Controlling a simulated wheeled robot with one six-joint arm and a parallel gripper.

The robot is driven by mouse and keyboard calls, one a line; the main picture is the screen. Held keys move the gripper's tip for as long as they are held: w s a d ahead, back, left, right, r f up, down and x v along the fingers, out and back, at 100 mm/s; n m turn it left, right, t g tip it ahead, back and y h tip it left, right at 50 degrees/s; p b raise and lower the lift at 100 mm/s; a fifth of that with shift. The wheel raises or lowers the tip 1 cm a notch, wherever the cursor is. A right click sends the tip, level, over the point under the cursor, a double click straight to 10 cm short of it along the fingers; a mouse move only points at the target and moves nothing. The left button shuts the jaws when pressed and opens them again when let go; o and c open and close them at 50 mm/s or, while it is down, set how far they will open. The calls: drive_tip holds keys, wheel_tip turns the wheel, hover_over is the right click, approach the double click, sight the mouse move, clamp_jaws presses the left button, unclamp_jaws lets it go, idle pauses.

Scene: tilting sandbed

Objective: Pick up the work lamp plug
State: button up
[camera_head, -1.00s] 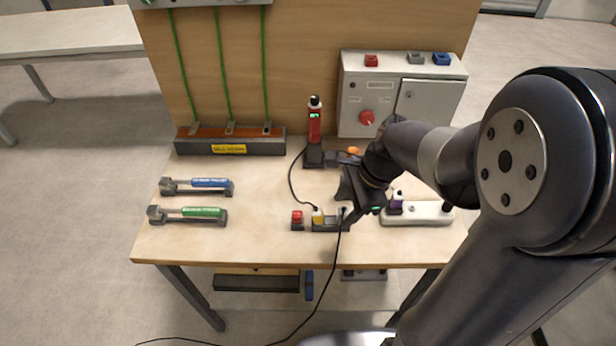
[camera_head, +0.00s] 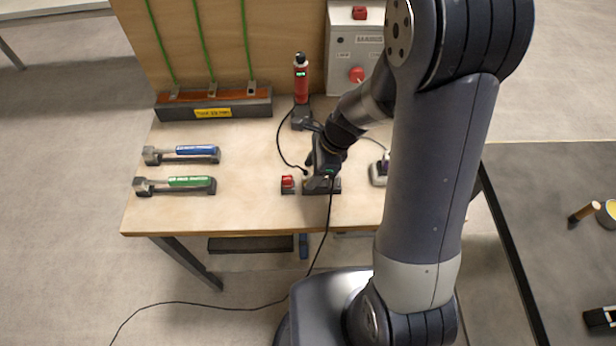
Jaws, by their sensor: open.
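My gripper (camera_head: 322,178) is open and reaches down over a small dark holder (camera_head: 335,187) near the table's front edge. In the earlier frame a plug with yellow and a dark plug stood in this holder; my gripper now mostly covers them. A black cable (camera_head: 329,215) runs from the holder over the table edge to the floor. I cannot tell which plug is the work lamp's, or whether my fingers touch one.
A red button box (camera_head: 288,184) stands just left of the holder. Blue-handled (camera_head: 197,151) and green-handled (camera_head: 190,182) tools lie left. The mid-left tabletop is clear. A dark table (camera_head: 550,215) stands right.

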drive_tip(key=shift+x, duration=1.4)
clamp_jaws()
drive_tip(key=shift+r, duration=0.1)
